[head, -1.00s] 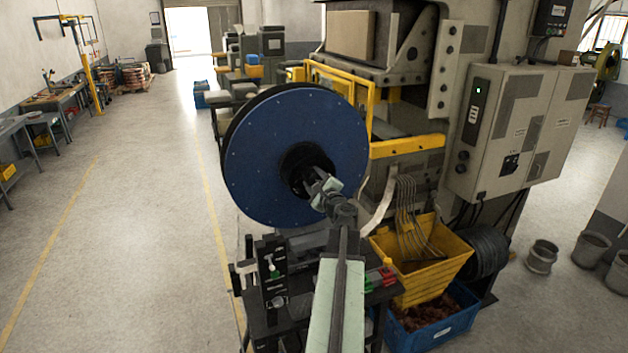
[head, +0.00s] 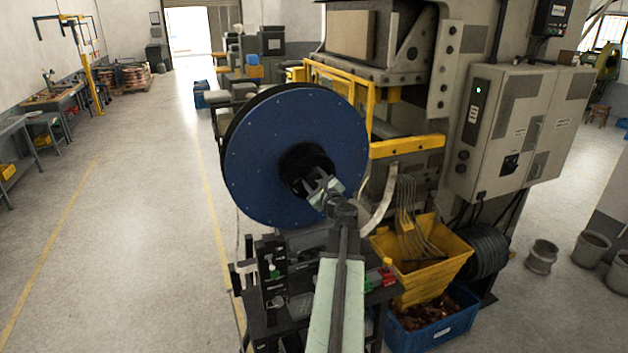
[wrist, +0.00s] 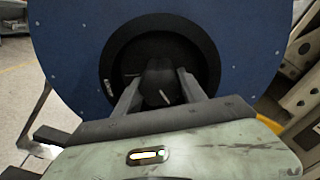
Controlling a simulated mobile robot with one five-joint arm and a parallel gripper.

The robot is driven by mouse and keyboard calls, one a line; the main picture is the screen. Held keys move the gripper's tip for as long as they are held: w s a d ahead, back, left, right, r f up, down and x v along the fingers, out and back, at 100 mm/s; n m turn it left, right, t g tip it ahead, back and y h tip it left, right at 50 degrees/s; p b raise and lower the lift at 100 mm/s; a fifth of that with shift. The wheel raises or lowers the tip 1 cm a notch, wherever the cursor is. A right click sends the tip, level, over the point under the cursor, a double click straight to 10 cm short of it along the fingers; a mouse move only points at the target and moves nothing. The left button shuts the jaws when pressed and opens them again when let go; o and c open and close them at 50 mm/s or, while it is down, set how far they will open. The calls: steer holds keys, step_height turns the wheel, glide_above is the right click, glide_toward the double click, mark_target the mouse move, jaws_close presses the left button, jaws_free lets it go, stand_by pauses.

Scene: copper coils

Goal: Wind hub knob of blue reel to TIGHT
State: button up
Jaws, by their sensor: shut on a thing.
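The blue reel (head: 262,160) stands upright on its stand in the head view, its round face turned toward me. Its black hub (head: 300,160) is at the centre. In the wrist view the blue reel (wrist: 75,55) fills the upper part, around the dark hub recess (wrist: 125,50). The dark hub knob (wrist: 160,82) sits in the recess with a pale line on it. My gripper (wrist: 160,88) is shut on the knob, one finger on each side. In the head view my gripper (head: 318,184) reaches the hub from the lower right and hides part of it. No TIGHT marking is readable.
A black stand with small tools (head: 272,270) is below the reel. A yellow hopper (head: 425,255) and a blue crate (head: 435,325) of copper scrap are to the right, by a press and grey cabinets (head: 520,130). The floor at left is clear.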

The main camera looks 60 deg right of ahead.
steer(key=o, duration=1.4)
steer(key=shift+c, duration=0.2)
steer(key=v, duration=0.8)
steer(key=shift+d, duration=0.1)
